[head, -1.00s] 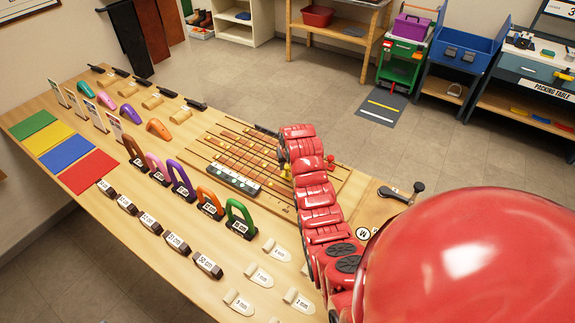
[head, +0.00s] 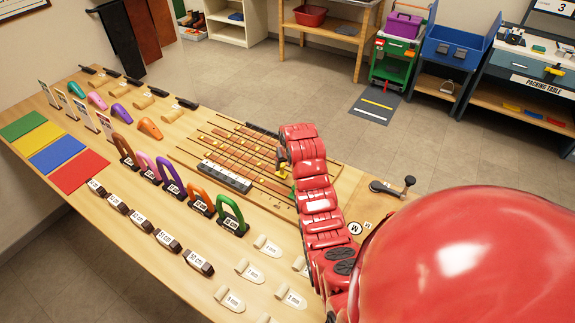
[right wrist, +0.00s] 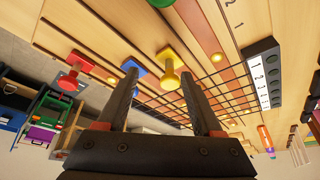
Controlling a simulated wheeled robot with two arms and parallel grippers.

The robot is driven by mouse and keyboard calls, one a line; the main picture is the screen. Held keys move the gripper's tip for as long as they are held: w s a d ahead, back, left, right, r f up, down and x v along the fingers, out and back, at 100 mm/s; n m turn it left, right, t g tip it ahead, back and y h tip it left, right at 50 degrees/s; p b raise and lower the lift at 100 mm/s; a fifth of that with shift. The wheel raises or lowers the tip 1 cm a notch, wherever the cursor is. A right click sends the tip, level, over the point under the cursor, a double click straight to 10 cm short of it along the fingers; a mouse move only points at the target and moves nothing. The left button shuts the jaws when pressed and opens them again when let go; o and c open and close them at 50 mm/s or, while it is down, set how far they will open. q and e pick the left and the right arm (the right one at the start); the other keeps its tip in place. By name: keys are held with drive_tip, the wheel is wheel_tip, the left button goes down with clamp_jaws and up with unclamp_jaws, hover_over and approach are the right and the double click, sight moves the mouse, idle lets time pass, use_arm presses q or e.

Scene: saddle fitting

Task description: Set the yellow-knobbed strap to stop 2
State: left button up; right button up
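In the head view my red right arm hides part of the board (head: 215,145). My left gripper is not in view.
A black crank handle (head: 393,187) is on the table right of my arm. Coloured arched handles (head: 230,214), length blocks (head: 199,262) and pale labelled pieces (head: 230,299) crowd the table's left and front. Other benches stand across the floor.

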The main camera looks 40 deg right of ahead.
drive_tip(key=shift+w+f, duration=0.1)
idle(0.4)
drive_tip(key=shift+s+a+r+b, duration=0.1)
drive_tip(key=shift+s+r+b, duration=0.15)
drive_tip(key=shift+r+b, duration=0.3)
drive_tip(key=p+v, duration=1.1)
drive_tip(key=v, duration=0.5)
drive_tip(key=shift+r, duration=0.15)
